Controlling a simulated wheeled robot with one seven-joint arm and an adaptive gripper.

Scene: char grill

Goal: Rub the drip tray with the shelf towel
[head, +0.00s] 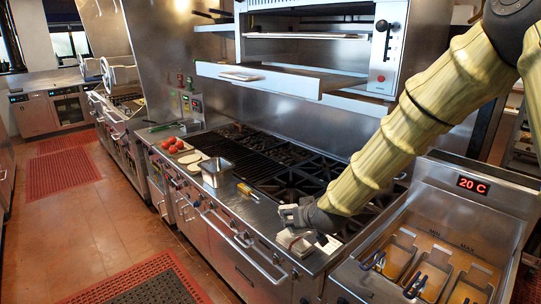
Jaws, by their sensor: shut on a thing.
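My gripper (293,226) is low over the front steel ledge of the range, reaching in from the upper right. It is shut on a white, folded, towel-like cloth (296,244) at the ledge; whether the cloth rests on the ledge or hangs just above it, I cannot tell. Another flat pale folded cloth (240,76) lies on the wide steel tray (283,79) that sticks out under the salamander broiler at the top. I cannot tell for sure which surface is the drip tray.
A square metal pan (216,171), a yellow-handled item (246,190) and a tray of tomatoes (176,147) stand along the ledge to the left. Black burner grates (297,177) lie behind. A fryer with several baskets (433,277) is at the right.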

